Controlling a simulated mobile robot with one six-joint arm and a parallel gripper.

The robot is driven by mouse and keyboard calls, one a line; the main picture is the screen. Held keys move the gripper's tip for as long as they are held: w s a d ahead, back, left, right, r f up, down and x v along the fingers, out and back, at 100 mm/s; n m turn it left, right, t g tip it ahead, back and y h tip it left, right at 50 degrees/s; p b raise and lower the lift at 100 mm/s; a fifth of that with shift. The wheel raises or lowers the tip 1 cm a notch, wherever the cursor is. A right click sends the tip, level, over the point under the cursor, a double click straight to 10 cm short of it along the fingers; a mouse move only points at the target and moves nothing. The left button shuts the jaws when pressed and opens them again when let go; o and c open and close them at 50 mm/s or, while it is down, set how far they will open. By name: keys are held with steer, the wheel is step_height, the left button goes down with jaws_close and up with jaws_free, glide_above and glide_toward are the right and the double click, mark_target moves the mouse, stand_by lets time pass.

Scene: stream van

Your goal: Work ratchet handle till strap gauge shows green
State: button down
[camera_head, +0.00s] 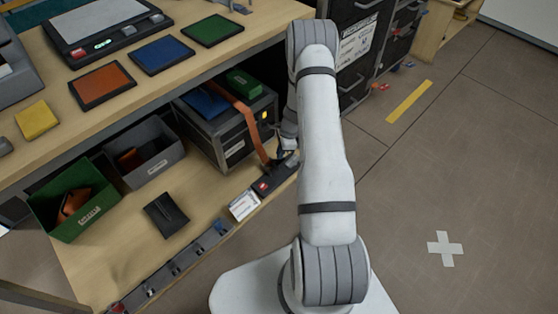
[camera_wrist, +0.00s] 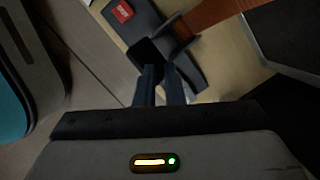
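The orange strap (camera_head: 243,115) runs over a dark case on the lower shelf and down to the ratchet (camera_head: 272,183), a black block with a red patch at the shelf's front edge. In the wrist view the ratchet (camera_wrist: 128,17) shows its red patch, and the strap (camera_wrist: 212,14) enters from the top. Dark handle-like parts (camera_wrist: 147,51) lie at my fingertips. My gripper (camera_wrist: 162,72) has its two fingers close together, with a narrow gap; whether they grip the handle I cannot tell. My arm partly hides this spot in the head view. A small yellow patch (camera_head: 264,115) shows on the case; I cannot tell if it is the gauge.
The dark case (camera_head: 233,145) stands behind the ratchet. A white card (camera_head: 243,205), a black pouch (camera_head: 166,214), a grey bin (camera_head: 152,165) and a green bin (camera_head: 85,226) are on the lower shelf. Drawers (camera_head: 352,60) stand behind my arm.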

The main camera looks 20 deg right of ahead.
steer(key=shift+s+a+f, duration=0.1)
steer(key=shift+a+f, duration=0.4)
steer(key=shift+f, duration=0.15)
step_height(320, 180, down, 4)
steer(key=b, duration=0.3)
steer(key=shift+d+f, duration=0.1)
steer(key=shift+d, duration=0.15)
steer(key=shift+d+r, duration=0.2)
steer(key=shift+r, duration=0.05)
steer(key=shift+s+d+r+p, duration=0.15)
steer(key=shift+d+r+p, duration=0.05)
steer(key=shift+d, duration=0.45)
steer(key=shift+s+d+r+p, duration=0.1)
steer(key=shift+d+r+p, duration=0.1)
steer(key=shift+d, duration=0.4)
